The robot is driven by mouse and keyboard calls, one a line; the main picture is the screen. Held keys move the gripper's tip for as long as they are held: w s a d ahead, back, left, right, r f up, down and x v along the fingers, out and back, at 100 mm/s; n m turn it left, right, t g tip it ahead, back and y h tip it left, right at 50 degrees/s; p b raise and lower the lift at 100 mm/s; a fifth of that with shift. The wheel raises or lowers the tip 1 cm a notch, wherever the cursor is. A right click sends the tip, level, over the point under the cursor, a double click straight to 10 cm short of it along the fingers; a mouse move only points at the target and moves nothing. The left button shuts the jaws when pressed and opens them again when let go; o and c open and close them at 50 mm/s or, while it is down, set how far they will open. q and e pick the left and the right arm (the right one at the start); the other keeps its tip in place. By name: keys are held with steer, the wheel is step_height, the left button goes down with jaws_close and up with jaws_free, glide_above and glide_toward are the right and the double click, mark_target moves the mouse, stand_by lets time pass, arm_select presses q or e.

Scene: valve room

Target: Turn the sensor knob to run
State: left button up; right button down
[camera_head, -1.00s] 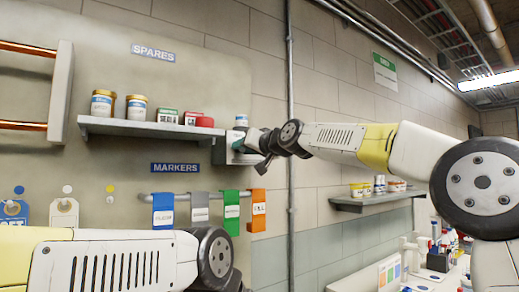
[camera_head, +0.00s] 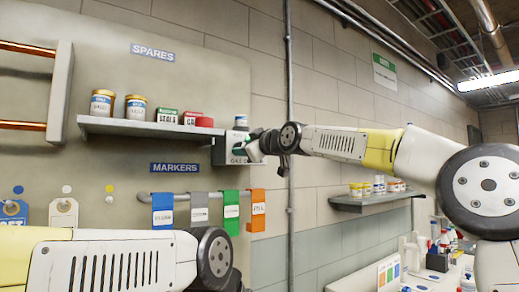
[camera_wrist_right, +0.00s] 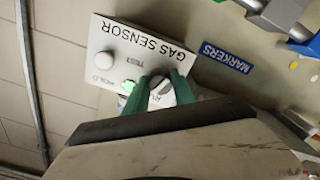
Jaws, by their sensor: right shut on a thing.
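The gas sensor (camera_head: 220,152) is a pale box at the right end of the spares shelf. In the right wrist view the gas sensor (camera_wrist_right: 113,38) appears upside down, with a white dome, a lit green lamp (camera_wrist_right: 129,87) and small labels, one like HOLD. Its grey-white knob (camera_wrist_right: 161,88) sits between the green fingertips of my right gripper (camera_wrist_right: 160,91), which is shut on it. The knob's pointer direction is unclear. In the head view my right gripper (camera_head: 257,148) meets the box from the right. Only my left arm shows at bottom left; its gripper is out of view.
The spares shelf (camera_head: 150,128) holds several jars and tins left of the sensor. Below it, coloured marker tags hang on a rail (camera_head: 147,197). A vertical pipe (camera_head: 290,220) runs behind my right arm. Another shelf (camera_head: 372,200) with jars is at right.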

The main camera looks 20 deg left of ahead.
steer(key=shift+n, duration=2.1)
steer(key=c, duration=1.1)
jaws_free()
steer(key=shift+o, duration=0.2)
steer(key=shift+d, duration=0.1)
steer(key=v, duration=0.7)
steer(key=shift+s+d, duration=0.2)
steer(key=shift+d, duration=0.05)
